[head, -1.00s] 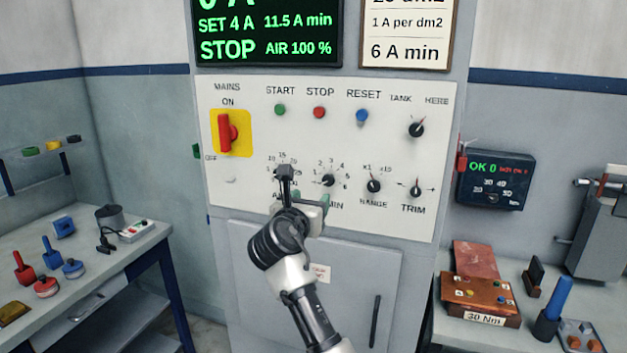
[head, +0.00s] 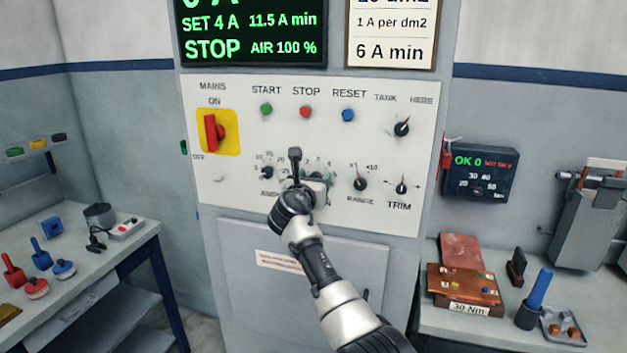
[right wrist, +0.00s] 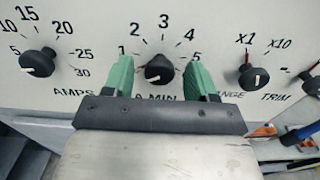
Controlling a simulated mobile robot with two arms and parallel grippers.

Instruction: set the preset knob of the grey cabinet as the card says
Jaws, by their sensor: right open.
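The grey cabinet (head: 200,95) carries a white panel of knobs. The A MIN knob (right wrist: 159,70) is black with numbers 1 to 5 visible around it in the right wrist view; its small pale mark seems to point lower left. My right gripper (head: 314,177) is open in front of this knob, green fingers on either side; I cannot tell if they touch it. In the head view the gripper mostly hides the knob. The card (head: 392,35) reads 1 A per dm2 and 6 A min; its top line is cut off. My left gripper is not in view.
The AMPS knob (right wrist: 40,62) and RANGE knob (right wrist: 255,77) flank the gripper closely. The display (head: 252,35) reads SET 4 A, 11.5 A min, STOP, AIR 100 %. A red MAINS switch (head: 211,132) sits left. Benches with tools stand on both sides.

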